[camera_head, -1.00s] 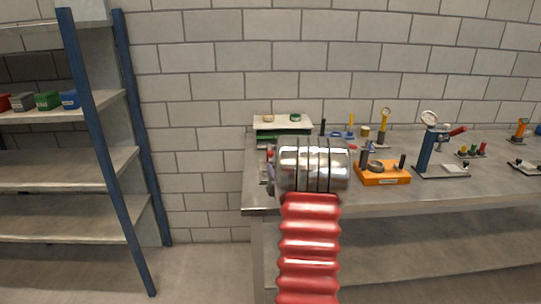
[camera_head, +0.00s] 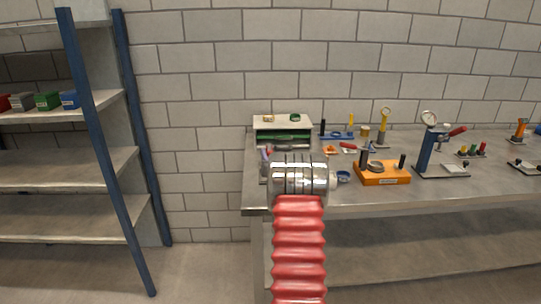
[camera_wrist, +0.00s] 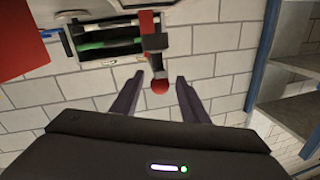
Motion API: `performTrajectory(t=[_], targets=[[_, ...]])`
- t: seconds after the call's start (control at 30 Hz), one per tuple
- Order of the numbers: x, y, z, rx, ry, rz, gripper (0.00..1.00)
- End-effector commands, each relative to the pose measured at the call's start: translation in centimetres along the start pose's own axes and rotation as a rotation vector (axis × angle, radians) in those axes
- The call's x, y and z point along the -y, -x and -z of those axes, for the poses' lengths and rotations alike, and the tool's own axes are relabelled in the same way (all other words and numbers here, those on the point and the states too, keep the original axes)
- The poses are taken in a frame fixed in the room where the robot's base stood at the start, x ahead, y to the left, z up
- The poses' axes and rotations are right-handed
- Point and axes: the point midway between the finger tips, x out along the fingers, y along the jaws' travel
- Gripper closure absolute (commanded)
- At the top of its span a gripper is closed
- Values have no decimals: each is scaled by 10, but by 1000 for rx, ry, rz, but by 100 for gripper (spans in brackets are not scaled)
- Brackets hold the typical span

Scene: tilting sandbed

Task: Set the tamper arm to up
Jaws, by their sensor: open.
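In the wrist view a dark lever (camera_wrist: 153,42) with a red ball knob (camera_wrist: 160,87) at its end appears to be the tamper arm. It runs from a grey and red part at the top edge of the picture. My gripper (camera_wrist: 160,76) is open, with its two dark fingers on either side of the knob. I see a gap on both sides and cannot tell how deep the knob sits between them. In the head view my metal wrist hides most of the lever and the gripper at the bench's left end.
A green box with a pale top (camera_head: 283,124) stands behind my wrist. An orange block with posts (camera_head: 382,174) and a blue press with a gauge and red handle (camera_head: 427,145) stand to the right on the bench (camera_head: 450,186). A shelf rack (camera_head: 70,170) is at the left.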

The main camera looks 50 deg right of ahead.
Motion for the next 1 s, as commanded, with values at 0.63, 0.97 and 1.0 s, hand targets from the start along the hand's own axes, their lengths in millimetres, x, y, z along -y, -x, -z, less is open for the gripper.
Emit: performTrajectory(t=[0.63,0.97,1.0], targets=[[1,-12,0,0,0,1,69],[2,-12,0,0,1,3,92],[2,-12,0,0,1,3,95]])
